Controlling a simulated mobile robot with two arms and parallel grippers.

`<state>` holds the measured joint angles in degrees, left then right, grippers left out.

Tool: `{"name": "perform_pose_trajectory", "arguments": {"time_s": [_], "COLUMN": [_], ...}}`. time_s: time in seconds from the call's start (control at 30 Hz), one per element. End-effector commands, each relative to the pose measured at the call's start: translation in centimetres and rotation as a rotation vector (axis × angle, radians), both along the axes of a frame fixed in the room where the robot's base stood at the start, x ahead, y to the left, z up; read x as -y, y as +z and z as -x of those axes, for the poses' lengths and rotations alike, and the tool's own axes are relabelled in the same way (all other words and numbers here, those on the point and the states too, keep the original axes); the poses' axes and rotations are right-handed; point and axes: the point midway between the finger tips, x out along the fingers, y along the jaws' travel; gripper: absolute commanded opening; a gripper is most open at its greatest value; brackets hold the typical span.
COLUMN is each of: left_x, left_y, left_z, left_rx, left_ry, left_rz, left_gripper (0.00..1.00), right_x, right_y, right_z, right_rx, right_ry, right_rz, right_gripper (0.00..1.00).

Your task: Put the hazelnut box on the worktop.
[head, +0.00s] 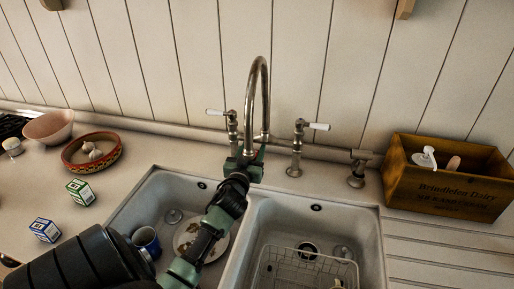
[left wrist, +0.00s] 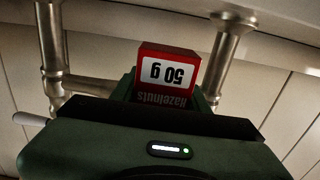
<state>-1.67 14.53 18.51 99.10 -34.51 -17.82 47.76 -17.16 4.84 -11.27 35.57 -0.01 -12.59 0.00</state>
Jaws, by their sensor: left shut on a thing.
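The hazelnut box (left wrist: 168,65) is a small red box with a white "50 g" label, upside down in the left wrist view. My left gripper (head: 252,160) is shut on it. In the head view the gripper is in front of the tap's base, above the back rim of the sink, and mostly hides the box. I cannot tell whether the box touches anything below. The pale worktop (head: 145,149) runs to the left of and behind the sink. My right gripper is not in view.
The double sink (head: 255,215) holds a blue mug (head: 146,240), a plate (head: 217,246) and a wire rack (head: 300,269). The tall tap (head: 267,100) stands close by. Green (head: 81,192) and blue (head: 45,230) boxes, a patterned bowl (head: 70,160) and a wooden crate (head: 440,192) stand on the worktop.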

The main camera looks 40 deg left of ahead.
Motion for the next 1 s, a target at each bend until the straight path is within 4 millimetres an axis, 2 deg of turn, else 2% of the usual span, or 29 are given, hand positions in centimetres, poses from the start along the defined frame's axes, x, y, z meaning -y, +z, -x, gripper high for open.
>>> {"name": "perform_pose_trajectory", "arguments": {"time_s": [0.03,0.1,0.3,0.6,1.0], "left_x": [-0.7,-1.4,-2.4,-2.4,-2.4], "left_y": [0.3,0.3,0.0,-3.4,-4.0], "left_z": [-1.2,-2.5,-4.5,-4.6,-4.5], "left_rx": [0.001,0.001,0.001,0.001,0.001], "left_ry": [0.0,0.001,-0.001,0.0,-0.002], "left_rz": [-0.002,-0.002,0.0,0.003,0.0], "left_gripper": [0.04,0.04,0.04,0.04,0.04], "right_x": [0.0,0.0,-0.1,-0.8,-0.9], "right_y": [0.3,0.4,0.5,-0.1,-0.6], "right_z": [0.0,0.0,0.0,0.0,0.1], "right_rx": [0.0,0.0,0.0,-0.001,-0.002], "right_ry": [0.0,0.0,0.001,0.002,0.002], "right_rz": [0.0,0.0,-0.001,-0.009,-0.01], "right_gripper": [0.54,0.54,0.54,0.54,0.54]}}
